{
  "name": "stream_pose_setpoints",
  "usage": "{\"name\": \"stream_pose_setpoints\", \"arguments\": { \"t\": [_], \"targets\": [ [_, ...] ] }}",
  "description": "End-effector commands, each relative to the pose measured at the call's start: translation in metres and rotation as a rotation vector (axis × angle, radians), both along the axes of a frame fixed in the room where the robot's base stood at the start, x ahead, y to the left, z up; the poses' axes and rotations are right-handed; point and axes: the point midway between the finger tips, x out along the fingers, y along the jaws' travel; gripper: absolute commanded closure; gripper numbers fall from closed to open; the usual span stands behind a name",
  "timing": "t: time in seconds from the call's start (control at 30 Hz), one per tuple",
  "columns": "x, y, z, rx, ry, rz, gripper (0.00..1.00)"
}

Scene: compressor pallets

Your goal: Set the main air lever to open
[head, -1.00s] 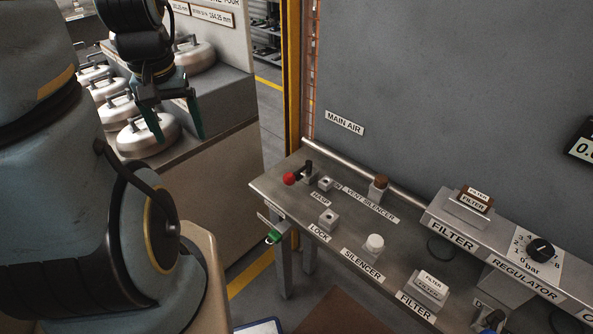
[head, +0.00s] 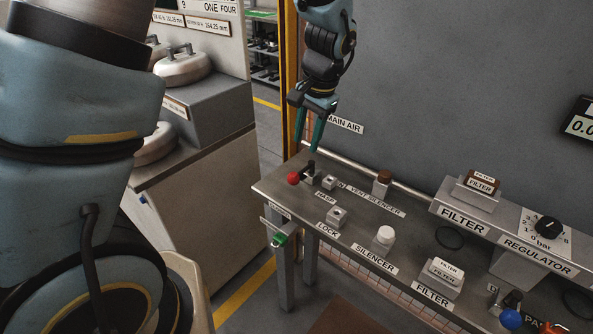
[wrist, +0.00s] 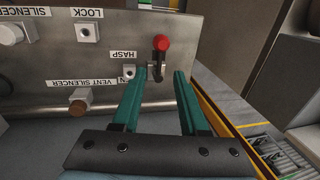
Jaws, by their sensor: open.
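The main air lever (head: 309,169) is a short dark lever with a red ball knob (head: 293,178), at the far left end of the metal bench, below the MAIN AIR label (head: 346,124). In the wrist view the red knob (wrist: 162,43) and the dark lever body (wrist: 157,68) lie just beyond my fingertips. My gripper (head: 314,148) is open and empty, with green fingers pointing down just above the lever. In the wrist view the lever lies roughly between the lines of the two fingers (wrist: 161,74). I cannot tell if either finger touches it.
A HASP block (head: 329,183) sits right beside the lever, with the brown vent silencer (head: 382,184) farther right. The lock block (head: 337,216) and white silencer (head: 385,235) stand nearer the front edge. A rail (head: 375,173) runs along the wall behind.

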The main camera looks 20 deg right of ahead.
Motion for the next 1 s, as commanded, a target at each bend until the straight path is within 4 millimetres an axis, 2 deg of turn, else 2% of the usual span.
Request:
{"name": "stream_pose_setpoints", "arguments": {
  "t": [0.53, 0.7, 1.0],
  "targets": [
    [0.015, 0.010, -0.085, 0.003, 0.002, 0.003, 0.57],
    [0.017, 0.011, -0.097, 0.000, 0.001, 0.003, 0.57],
    [0.018, 0.011, -0.101, -0.001, 0.001, 0.003, 0.57]
  ]
}}
